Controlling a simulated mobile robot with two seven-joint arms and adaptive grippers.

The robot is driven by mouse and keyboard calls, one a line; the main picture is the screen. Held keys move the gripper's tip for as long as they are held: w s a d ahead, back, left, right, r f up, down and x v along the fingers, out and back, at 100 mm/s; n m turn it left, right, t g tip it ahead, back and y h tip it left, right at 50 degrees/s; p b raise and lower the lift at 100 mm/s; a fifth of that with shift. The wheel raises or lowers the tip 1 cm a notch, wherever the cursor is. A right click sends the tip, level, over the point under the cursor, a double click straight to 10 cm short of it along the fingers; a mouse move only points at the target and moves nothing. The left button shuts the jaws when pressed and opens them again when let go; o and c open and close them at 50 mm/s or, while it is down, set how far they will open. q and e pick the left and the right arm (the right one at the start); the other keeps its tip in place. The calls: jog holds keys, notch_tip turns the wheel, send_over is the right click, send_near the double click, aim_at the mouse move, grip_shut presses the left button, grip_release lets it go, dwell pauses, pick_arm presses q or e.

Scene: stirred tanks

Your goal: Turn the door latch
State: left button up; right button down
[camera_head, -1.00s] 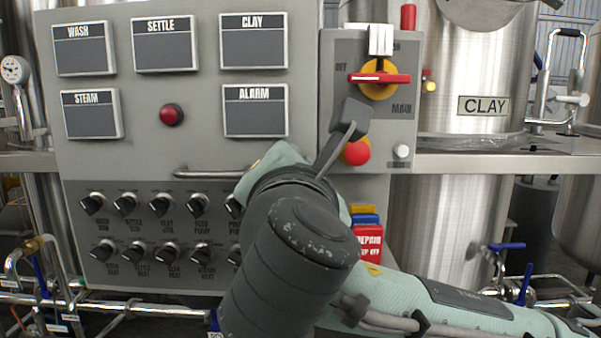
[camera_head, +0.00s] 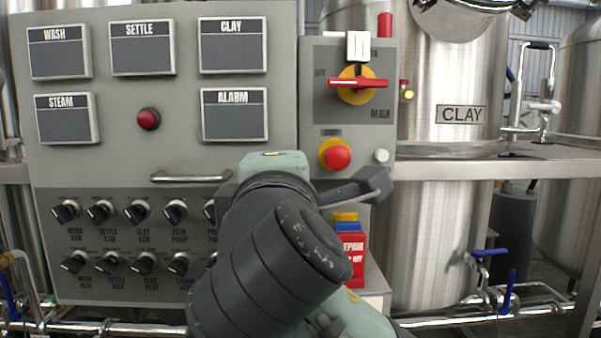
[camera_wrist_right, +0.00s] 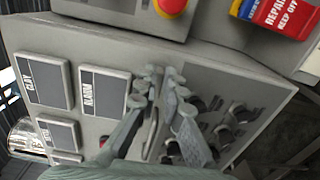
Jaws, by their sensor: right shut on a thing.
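The grey control cabinet (camera_head: 285,100) has a long bar handle (camera_head: 190,178) on its front, left of my right wrist. The right wrist view shows that bar handle (camera_wrist_right: 151,128) beyond my fingers. My right gripper (camera_wrist_right: 160,76) is at the cabinet front, above the bar's end in that view, its fingertips close together. It is shut on the door latch, which the fingers mostly hide. In the head view my right arm covers the latch and the gripper. My left gripper is not in view.
Black knobs (camera_head: 141,210) sit below the bar handle. A red-and-yellow stop button (camera_head: 337,157) and a red main switch (camera_head: 358,83) are close to my right wrist. A steel CLAY tank (camera_head: 450,220) stands to the right.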

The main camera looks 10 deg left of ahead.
dwell(0.4)
jog(key=c, duration=1.6)
grip_release()
jog(key=shift+c, duration=0.2)
jog(key=v, duration=0.7)
jog(key=shift+s, duration=0.2)
jog(key=shift+d, duration=0.1)
